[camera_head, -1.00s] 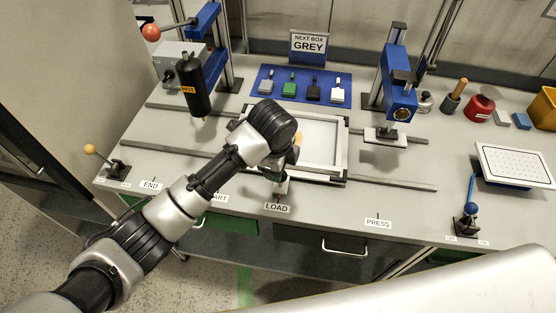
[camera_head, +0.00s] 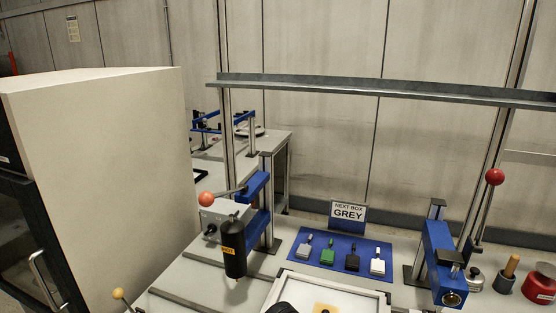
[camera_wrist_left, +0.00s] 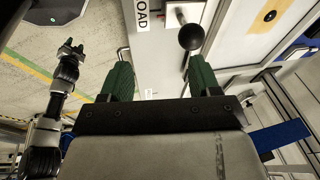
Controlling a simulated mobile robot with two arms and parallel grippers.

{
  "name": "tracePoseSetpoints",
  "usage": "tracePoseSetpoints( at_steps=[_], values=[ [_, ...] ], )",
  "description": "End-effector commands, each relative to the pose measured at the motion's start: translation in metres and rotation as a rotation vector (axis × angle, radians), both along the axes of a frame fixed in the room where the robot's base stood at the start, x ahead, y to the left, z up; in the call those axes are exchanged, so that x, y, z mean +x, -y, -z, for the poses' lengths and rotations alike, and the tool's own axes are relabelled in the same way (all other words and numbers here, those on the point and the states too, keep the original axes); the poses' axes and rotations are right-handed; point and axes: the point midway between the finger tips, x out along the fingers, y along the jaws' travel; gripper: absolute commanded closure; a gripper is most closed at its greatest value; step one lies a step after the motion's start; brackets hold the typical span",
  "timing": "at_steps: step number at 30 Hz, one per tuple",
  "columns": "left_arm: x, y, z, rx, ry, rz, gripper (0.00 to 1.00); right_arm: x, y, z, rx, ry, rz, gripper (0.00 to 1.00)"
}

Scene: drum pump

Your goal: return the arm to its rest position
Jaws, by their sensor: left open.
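My left gripper (camera_wrist_left: 160,80) is open, its two green fingers apart with nothing between their tips in the left wrist view. A black ball knob (camera_wrist_left: 190,37) on a light plate is just beyond the right finger; I cannot tell whether they touch.
The head view shows the sign reading GREY (camera_head: 348,212), a blue mat (camera_head: 312,262) with several small blocks, a black HOT cylinder (camera_head: 234,252), a blue press (camera_head: 438,262) and a lever with a red ball (camera_head: 494,177). A big pale cabinet (camera_head: 120,160) stands left.

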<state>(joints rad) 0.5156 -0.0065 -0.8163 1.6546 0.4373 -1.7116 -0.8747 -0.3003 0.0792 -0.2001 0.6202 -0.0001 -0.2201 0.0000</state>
Motion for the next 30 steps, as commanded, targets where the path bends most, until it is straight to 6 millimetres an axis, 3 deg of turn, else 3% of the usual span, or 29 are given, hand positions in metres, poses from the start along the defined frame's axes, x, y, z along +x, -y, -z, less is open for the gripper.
tracePoseSetpoints(
  at_steps=[1, 5, 9, 15, 21, 30],
  values=[
    [-0.015, -0.011, 0.010, -0.052, -0.035, -0.098, 0.38, 0.000, 0.000, 0.000, 0.000, 0.000, 0.000, 0.57],
    [-0.042, -0.045, 0.025, -0.156, -0.097, -0.389, 0.38, 0.000, 0.000, 0.000, 0.000, 0.000, 0.000, 0.57],
    [-0.075, -0.096, 0.039, -0.220, -0.149, -0.722, 0.38, 0.000, 0.000, 0.000, 0.000, 0.000, 0.000, 0.57],
    [-0.121, -0.166, 0.049, -0.240, -0.167, -1.117, 0.38, 0.000, 0.000, 0.000, 0.000, 0.000, 0.000, 0.57],
    [-0.156, -0.213, 0.048, -0.222, -0.148, -1.352, 0.38, 0.000, 0.000, 0.000, 0.000, 0.000, 0.000, 0.57],
    [-0.198, -0.266, 0.036, -0.186, -0.087, -1.605, 0.38, 0.000, 0.000, 0.000, 0.000, 0.000, 0.000, 0.57]
  ],
)
